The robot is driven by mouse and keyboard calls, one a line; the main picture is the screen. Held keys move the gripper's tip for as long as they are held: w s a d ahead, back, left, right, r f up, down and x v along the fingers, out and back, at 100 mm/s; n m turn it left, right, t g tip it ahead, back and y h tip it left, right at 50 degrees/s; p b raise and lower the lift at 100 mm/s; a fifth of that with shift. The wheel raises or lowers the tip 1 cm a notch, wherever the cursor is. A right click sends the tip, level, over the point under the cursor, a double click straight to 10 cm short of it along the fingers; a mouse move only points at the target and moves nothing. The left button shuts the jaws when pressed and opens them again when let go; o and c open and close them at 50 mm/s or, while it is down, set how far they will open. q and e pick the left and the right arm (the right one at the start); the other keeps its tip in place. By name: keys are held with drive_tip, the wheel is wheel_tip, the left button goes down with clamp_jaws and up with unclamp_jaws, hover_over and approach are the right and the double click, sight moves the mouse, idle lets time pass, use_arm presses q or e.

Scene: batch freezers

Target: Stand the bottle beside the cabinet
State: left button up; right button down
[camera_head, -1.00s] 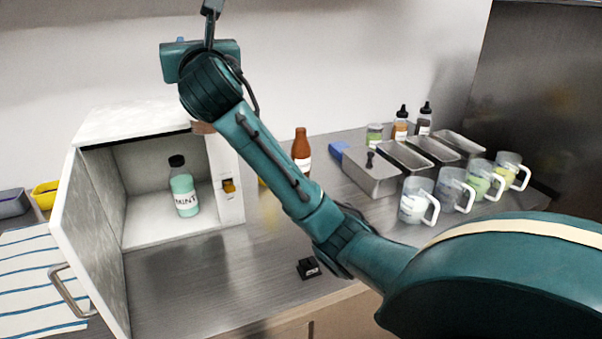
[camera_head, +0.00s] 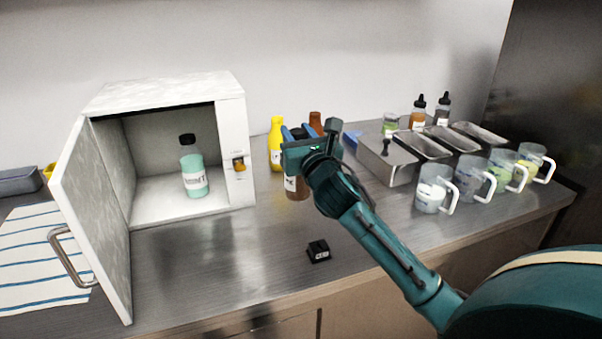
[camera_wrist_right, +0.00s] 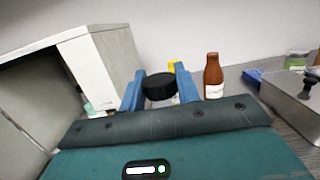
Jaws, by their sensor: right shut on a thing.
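The cabinet (camera_head: 235,135) is a white box at the left of the counter with its door (camera_head: 90,220) swung open. My right gripper (camera_head: 298,132) is to the right of the cabinet, with its blue fingers shut on a bottle. The held bottle (camera_head: 297,188) shows a brownish lower body with a pale label below the gripper. Its black cap (camera_wrist_right: 159,86) shows between the fingers in the right wrist view. The bottle looks upright at or just above the counter; I cannot tell whether it touches. My left gripper is not in view.
A mint bottle (camera_head: 194,172) stands inside the cabinet. A yellow bottle (camera_head: 276,145) and a brown sauce bottle (camera_wrist_right: 212,78) stand behind the gripper. Metal bins (camera_head: 388,168) and several mugs (camera_head: 433,190) are at right. A small black block (camera_head: 318,251) lies in front.

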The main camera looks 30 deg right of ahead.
wheel_tip(320, 180, down, 4)
drive_tip(key=shift+f+b, duration=0.1)
drive_tip(key=shift+b, duration=0.3)
drive_tip(key=shift+f, duration=0.4)
drive_tip(key=c, duration=1.5)
unclamp_jaws()
drive_tip(key=shift+f, duration=0.25)
drive_tip(key=o, duration=0.5)
drive_tip(key=shift+s+r, duration=0.15)
drive_tip(key=shift+r, duration=0.05)
